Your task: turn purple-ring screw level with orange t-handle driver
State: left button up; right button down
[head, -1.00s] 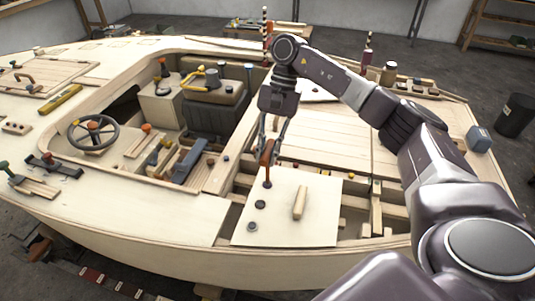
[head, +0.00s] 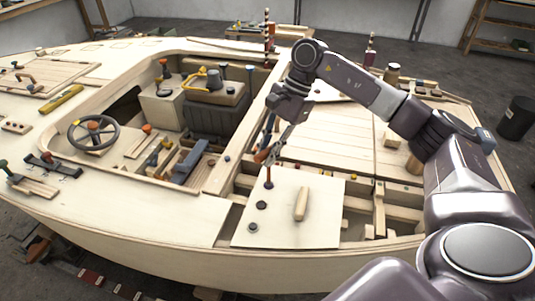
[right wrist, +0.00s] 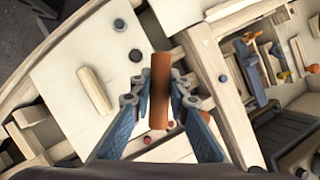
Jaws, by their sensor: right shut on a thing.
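The orange t-handle driver (head: 262,156) stands over the light plywood panel, its shaft running down to a dark round spot (head: 268,184) near the panel's upper left edge. My right gripper (head: 270,153) is shut on its handle and slants down to the left. In the right wrist view the orange handle (right wrist: 160,90) lies between both fingers and hides what is beneath it. Two other dark round screw heads, a middle one (head: 261,205) and a lower one (head: 252,227), show on the panel. I cannot make out a purple ring. My left gripper is not in view.
The panel (head: 320,225) also bears a wooden block handle (head: 300,204). Open framed bays (head: 380,210) lie right of it. The cockpit with a steering wheel (head: 93,134) and a dark seat (head: 213,115) lies to the left. Bare deck (head: 170,215) is free at the front left.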

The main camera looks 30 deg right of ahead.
jog(key=shift+f+m+b, duration=0.2)
jog(key=shift+m+b, duration=0.15)
jog(key=shift+m, duration=0.35)
jog(key=m+t+b, duration=0.1)
jog(key=m+t, duration=0.1)
jog(key=m, duration=0.1)
jog(key=shift+w+m+h, duration=0.1)
jog(key=shift+m+h, duration=0.2)
jog(key=shift+m, duration=0.1)
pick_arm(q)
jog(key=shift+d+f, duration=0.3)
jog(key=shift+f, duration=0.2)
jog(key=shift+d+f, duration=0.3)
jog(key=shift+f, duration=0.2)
pick_arm(e)
jog(key=shift+r+m, duration=0.1)
jog(key=shift+m, duration=0.2)
